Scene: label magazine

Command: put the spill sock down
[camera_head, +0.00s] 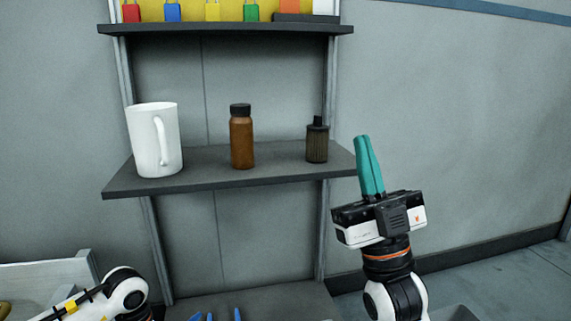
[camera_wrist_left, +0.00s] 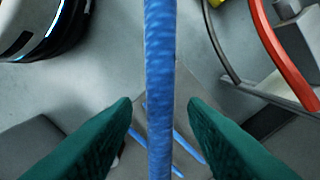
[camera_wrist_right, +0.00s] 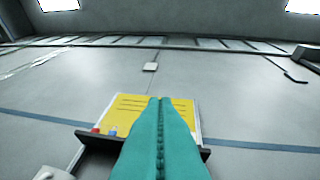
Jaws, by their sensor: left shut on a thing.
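The spill sock (camera_wrist_left: 159,50) is a long blue roll with a woven look, running top to bottom through the middle of the left wrist view. My left gripper (camera_wrist_left: 158,103) has its green fingers on either side of it and holds it. In the head view only part of my left arm shows at the bottom left; its gripper is out of frame. My right gripper (camera_head: 362,138) is raised right of the shelves, its teal fingers together and empty. They also show closed in the right wrist view (camera_wrist_right: 160,98).
The middle shelf (camera_head: 205,178) carries a white mug (camera_head: 152,142), a brown bottle (camera_head: 241,140) and a dark capped container (camera_head: 317,142). Coloured padlocks (camera_head: 172,11) hang above the upper shelf (camera_head: 230,29). Blue strips (camera_wrist_left: 187,147) show below the sock. A red curved thing (camera_wrist_left: 285,55) is at right.

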